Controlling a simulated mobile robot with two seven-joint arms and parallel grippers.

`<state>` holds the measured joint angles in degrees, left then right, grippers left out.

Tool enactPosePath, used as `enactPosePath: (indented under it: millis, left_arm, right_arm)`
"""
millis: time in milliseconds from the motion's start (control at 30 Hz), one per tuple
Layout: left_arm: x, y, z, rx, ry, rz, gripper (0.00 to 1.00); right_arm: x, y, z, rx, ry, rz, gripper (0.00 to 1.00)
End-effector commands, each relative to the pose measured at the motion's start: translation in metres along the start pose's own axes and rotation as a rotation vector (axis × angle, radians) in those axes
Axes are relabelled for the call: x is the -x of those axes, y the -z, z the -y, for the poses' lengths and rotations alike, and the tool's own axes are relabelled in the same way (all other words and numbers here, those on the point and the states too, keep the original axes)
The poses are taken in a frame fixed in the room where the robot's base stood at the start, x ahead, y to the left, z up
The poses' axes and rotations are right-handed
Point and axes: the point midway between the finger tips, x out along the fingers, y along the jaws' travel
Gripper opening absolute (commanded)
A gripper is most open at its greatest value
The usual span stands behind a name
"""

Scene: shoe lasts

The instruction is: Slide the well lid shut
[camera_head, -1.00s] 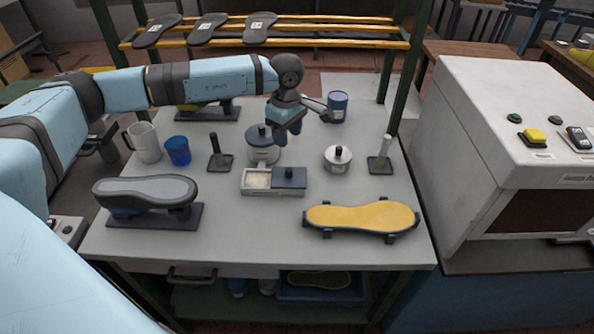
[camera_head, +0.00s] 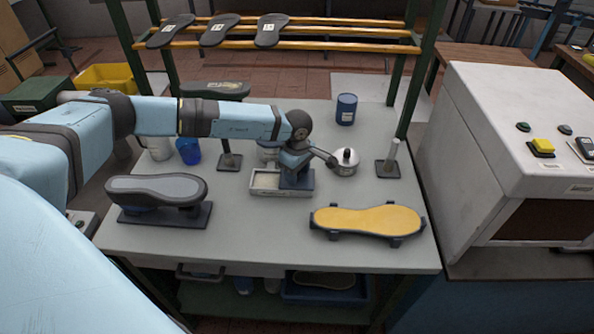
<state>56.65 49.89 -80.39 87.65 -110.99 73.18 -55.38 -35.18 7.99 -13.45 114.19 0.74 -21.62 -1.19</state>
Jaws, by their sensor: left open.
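The well (camera_head: 264,194) is a small pale rectangular box in the middle of the table. Its left part is open and shows a pale content. The dark blue-grey lid (camera_head: 303,188) covers its right part. My left gripper (camera_head: 295,176) points down right over the lid, with its jaws open. It hides the lid's knob and most of the lid's top; I cannot tell whether the fingers touch it. My right gripper is not in view.
A yellow sole on a stand (camera_head: 367,221) and a grey-topped last (camera_head: 155,188) flank the well. The table front is clear.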

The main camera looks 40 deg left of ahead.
Motion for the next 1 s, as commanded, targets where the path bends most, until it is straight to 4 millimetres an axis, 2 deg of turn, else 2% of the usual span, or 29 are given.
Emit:
enactPosePath:
  millis: [67,100,300,500,800,1000]
  left_arm:
    - [0.000,0.000,0.000,0.000,0.000,0.000,0.48]
    - [0.000,0.000,0.000,0.000,0.000,0.000,0.43]
    - [0.000,0.000,0.000,0.000,0.000,0.000,0.00]
    - [0.000,0.005,0.003,0.002,0.001,0.000,0.00]
    - [-0.001,0.058,0.042,0.005,0.001,0.000,0.00]
    - [0.000,0.073,0.053,0.001,0.001,0.000,0.00]
  right_arm:
    - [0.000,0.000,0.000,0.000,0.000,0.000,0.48]
    - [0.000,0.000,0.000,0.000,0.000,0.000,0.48]
    - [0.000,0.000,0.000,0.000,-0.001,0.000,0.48]
    - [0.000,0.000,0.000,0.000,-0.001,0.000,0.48]
    - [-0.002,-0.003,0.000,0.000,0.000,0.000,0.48]
    - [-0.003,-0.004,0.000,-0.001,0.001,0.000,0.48]
